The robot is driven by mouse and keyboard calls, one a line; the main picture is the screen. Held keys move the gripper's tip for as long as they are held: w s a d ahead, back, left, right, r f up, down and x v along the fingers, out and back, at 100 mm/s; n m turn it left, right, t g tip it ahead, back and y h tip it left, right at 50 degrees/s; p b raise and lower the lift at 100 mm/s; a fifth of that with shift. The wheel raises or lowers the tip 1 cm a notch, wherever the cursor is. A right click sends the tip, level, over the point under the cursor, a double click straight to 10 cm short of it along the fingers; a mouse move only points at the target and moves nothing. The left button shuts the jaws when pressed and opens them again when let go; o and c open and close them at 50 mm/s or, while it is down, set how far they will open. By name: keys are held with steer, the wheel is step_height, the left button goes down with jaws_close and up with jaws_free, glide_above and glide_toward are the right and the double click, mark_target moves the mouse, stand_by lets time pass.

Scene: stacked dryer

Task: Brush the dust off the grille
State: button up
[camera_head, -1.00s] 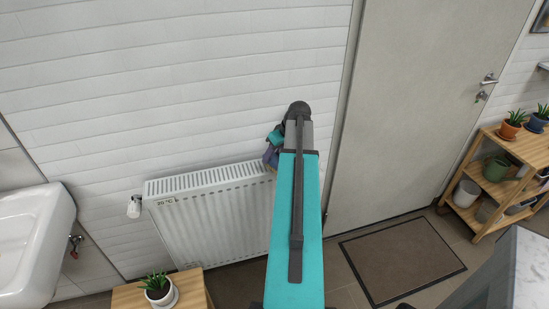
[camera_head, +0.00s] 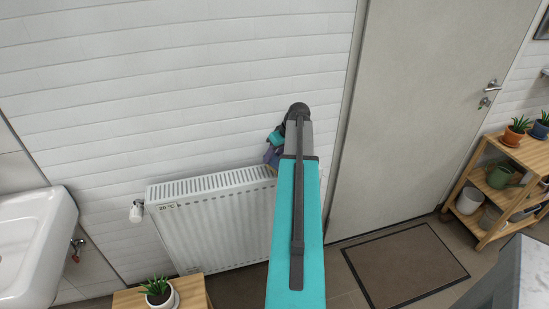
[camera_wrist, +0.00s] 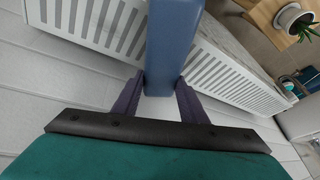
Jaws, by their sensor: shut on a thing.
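The white radiator (camera_head: 225,225) stands against the wall, with the slotted grille (camera_head: 215,183) along its top. In the wrist view the grille (camera_wrist: 225,75) runs diagonally behind the held thing. My gripper (camera_wrist: 160,92) has dark purple fingers shut on a blue bar-shaped thing (camera_wrist: 173,40), probably the brush's handle. The bar covers the middle of the grille in that view, and its far end is out of frame. In the head view my gripper (camera_head: 272,154) is at the radiator's right end, mostly hidden by my arm. Contact with the grille and any dust cannot be made out.
A white sink (camera_head: 35,240) is at the left, and a valve (camera_head: 136,211) sits at the radiator's left end. A small wooden table with a potted plant (camera_head: 159,291) stands in front. A door (camera_head: 420,120), a floor mat (camera_head: 405,265) and a plant shelf (camera_head: 510,185) are to the right.

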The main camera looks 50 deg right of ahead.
steer(key=shift+w+d, duration=0.85)
steer(key=shift+w, duration=0.2)
steer(key=shift+w, duration=0.1)
steer(key=shift+w+a+r, duration=0.15)
steer(key=shift+w+a, duration=0.5)
steer(key=shift+a, duration=0.15)
steer(key=shift+s+a, duration=0.55)
steer(key=shift+s, duration=0.3)
steer(key=shift+s+a, duration=0.55)
steer(key=shift+s, duration=0.25)
steer(key=shift+s+a+f, duration=0.2)
steer(key=shift+s+a, duration=0.4)
steer(key=shift+s, duration=0.2)
steer(key=shift+s+a+f, duration=0.2)
steer(key=shift+s+a, duration=0.4)
steer(key=shift+s, duration=0.2)
